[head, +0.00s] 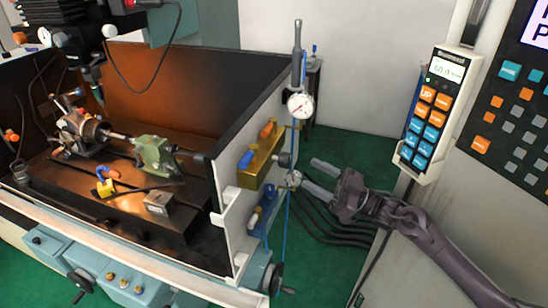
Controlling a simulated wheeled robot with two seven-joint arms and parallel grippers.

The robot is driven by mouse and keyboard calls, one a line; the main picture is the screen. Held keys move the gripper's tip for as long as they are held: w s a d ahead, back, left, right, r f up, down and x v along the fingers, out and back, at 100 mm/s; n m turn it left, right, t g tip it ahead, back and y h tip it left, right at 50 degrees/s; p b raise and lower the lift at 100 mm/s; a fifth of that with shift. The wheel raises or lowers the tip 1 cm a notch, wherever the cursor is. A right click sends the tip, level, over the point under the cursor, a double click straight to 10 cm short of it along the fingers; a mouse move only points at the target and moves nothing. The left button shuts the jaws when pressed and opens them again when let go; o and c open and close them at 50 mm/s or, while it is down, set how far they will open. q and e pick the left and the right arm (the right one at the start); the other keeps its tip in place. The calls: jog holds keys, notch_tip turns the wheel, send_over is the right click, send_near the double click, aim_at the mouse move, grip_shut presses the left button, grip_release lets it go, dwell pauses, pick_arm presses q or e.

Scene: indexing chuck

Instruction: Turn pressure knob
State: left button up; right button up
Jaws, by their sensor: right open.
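A white-faced round pressure gauge (300,105) hangs upright near the right end panel of the machine. Below it, a brass-coloured valve block (260,163) is fixed to the panel, with a small dark knob (284,160) at its right end. A small round silvery fitting (293,179) sits just below that; I cannot tell which of the two is the pressure knob. My right gripper (312,176) comes from the right and points left at these parts. Its two fingers are spread, one above the other, with nothing visibly held. My left gripper is not in view.
A machine enclosure with a chuck (78,130) and a green tailstock (155,156) fills the left. A blue valve (262,212) and a handwheel (275,279) are below the brass block. A button pendant (433,112) hangs at right above my arm. Dark hoses (335,232) run behind my gripper.

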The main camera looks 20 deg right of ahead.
aim_at(290, 161)
jog(key=p+x, duration=0.1)
jog(key=x, duration=0.1)
jog(key=p+x, duration=0.1)
jog(key=x, duration=0.4)
jog(key=shift+r+p, duration=0.3)
jog(key=shift+p, duration=0.1)
jog(key=shift+w+a, duration=0.2)
jog(key=shift+a, duration=0.15)
jog(key=c, duration=1)
